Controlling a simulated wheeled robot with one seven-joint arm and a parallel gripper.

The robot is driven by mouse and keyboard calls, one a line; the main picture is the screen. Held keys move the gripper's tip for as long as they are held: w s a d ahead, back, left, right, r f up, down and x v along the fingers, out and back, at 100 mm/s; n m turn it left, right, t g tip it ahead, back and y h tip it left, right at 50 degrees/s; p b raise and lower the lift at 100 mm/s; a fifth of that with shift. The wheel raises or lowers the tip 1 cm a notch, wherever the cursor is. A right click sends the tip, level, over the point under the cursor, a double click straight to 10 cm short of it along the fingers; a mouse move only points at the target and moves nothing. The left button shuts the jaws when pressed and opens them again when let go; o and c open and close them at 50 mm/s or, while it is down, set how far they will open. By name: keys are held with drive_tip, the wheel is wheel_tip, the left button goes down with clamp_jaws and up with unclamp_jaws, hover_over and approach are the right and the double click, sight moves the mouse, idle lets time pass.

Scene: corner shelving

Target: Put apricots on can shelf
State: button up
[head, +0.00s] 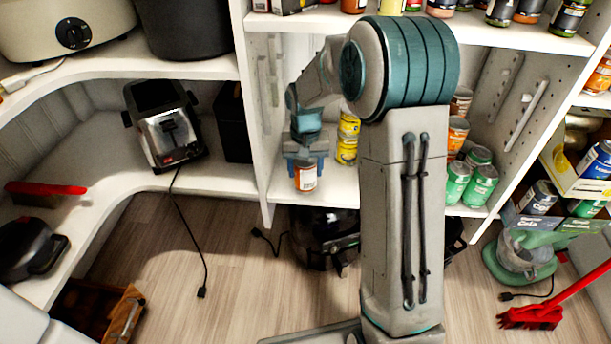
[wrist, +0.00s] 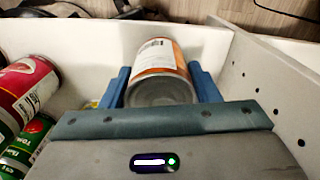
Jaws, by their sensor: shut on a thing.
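An orange and white can (head: 305,177), which I take to be the apricots, is between the fingers of my gripper (head: 305,165). In the wrist view the can (wrist: 160,75) lies with its grey metal end towards the camera, and the blue fingers of my gripper (wrist: 161,88) press on both sides of it. My gripper is at the left front part of the white can shelf (head: 285,190), near the upright divider. I cannot tell whether the can touches the shelf. My arm hides the middle of this shelf.
Yellow cans (head: 348,140) stand on the shelf just right of my gripper. Green cans (head: 470,180) and orange-labelled cans (head: 456,135) stand farther right. The white divider (head: 250,100) is close on the left. A toaster (head: 162,125) stands beyond it.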

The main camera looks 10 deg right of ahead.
drive_tip(key=shift+f, duration=0.75)
drive_tip(key=shift+f, duration=0.1)
drive_tip(key=o, duration=1.3)
drive_tip(key=shift+f, duration=0.1)
